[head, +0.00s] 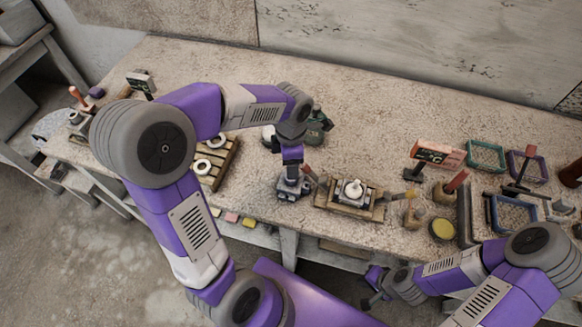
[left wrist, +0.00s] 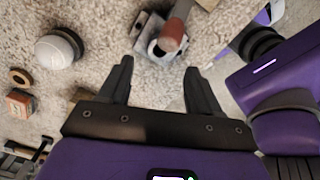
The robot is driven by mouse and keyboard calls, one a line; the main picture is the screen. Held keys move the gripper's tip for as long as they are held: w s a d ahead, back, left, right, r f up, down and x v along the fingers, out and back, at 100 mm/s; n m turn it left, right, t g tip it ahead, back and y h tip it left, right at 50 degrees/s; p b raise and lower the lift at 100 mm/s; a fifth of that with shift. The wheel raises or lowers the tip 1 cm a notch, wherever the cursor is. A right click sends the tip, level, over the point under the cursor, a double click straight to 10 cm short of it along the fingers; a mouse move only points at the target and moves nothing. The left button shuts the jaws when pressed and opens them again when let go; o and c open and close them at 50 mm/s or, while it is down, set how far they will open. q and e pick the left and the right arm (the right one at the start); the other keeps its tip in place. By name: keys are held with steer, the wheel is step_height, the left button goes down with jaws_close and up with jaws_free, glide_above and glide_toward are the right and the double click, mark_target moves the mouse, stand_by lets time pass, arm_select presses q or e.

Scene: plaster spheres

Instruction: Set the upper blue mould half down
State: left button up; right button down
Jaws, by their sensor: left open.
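My left gripper (head: 292,178) points down over the middle of the workbench, at a dark grey block (head: 291,192). In the left wrist view its two fingers (left wrist: 160,66) stand apart with nothing between them. A grey block with a hole (left wrist: 152,46) and a tool with a brown-red handle (left wrist: 174,32) lie just beyond the fingertips. I cannot make out which piece is the upper blue mould half. A wooden tray (head: 322,200) with a grey piece and white knob (head: 354,189) stands right of the left gripper. My right gripper (head: 374,287) is low at the front edge; its fingers are unclear.
A wooden rack (head: 226,165) with white rings stands left. Teal (head: 487,146), purple (head: 540,164) and blue (head: 513,200) open frames stand right, near a red sign (head: 438,153). A yellow-topped pot (head: 443,229) stands near the front.

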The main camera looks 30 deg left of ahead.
arm_select(q)
steer(key=shift+r+p, duration=0.35)
steer(key=shift+r, duration=1.9)
